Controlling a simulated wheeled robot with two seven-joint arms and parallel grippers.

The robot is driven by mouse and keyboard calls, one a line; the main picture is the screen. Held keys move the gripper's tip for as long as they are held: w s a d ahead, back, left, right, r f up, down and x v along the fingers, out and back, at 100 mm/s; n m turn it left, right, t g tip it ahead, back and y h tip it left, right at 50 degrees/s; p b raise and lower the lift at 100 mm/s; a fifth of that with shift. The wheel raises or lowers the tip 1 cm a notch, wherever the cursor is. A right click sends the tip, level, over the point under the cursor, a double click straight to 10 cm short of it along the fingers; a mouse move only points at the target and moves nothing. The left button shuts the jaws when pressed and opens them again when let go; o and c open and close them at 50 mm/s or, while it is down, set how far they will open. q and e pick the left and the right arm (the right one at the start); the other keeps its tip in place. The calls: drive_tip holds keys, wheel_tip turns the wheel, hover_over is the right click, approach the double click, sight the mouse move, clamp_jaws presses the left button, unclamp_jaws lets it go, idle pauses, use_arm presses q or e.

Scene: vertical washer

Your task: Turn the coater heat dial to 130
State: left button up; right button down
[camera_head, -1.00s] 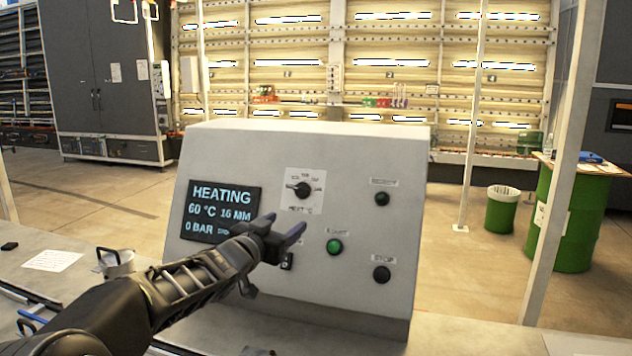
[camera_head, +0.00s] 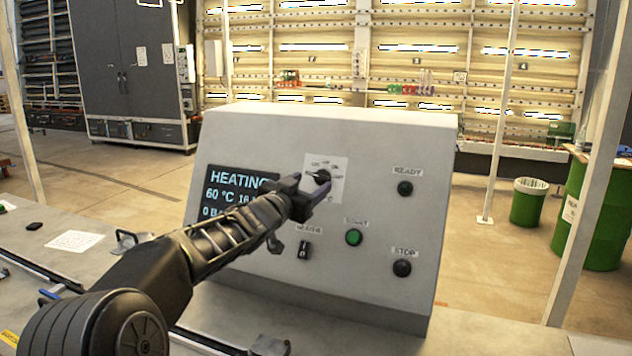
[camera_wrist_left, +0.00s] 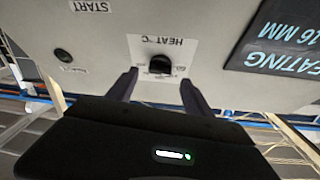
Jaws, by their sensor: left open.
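The heat dial (camera_head: 322,177) is a black knob on a white label plate on the sloped face of the grey control box (camera_head: 425,150). It also shows in the left wrist view (camera_wrist_left: 160,64), upside down, under the words HEAT °C. My left gripper (camera_head: 312,190) is open, just in front of the dial, and covers part of its plate. In the left wrist view its two fingers (camera_wrist_left: 158,85) lie on either side of the knob, with clear gaps. Contact cannot be seen. The display (camera_head: 240,190) reads HEATING, 60 °C, and is partly covered by my left arm.
A green START button (camera_head: 354,237), black STOP button (camera_head: 402,268), READY lamp (camera_head: 405,188) and small switch (camera_head: 304,250) share the panel. The box stands on a grey table (camera_head: 500,335). A green drum (camera_head: 600,215) and bin (camera_head: 528,203) stand behind right.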

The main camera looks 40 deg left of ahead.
sight(319, 177)
use_arm(q)
drive_tip(key=shift+x, duration=1.85)
clamp_jaws()
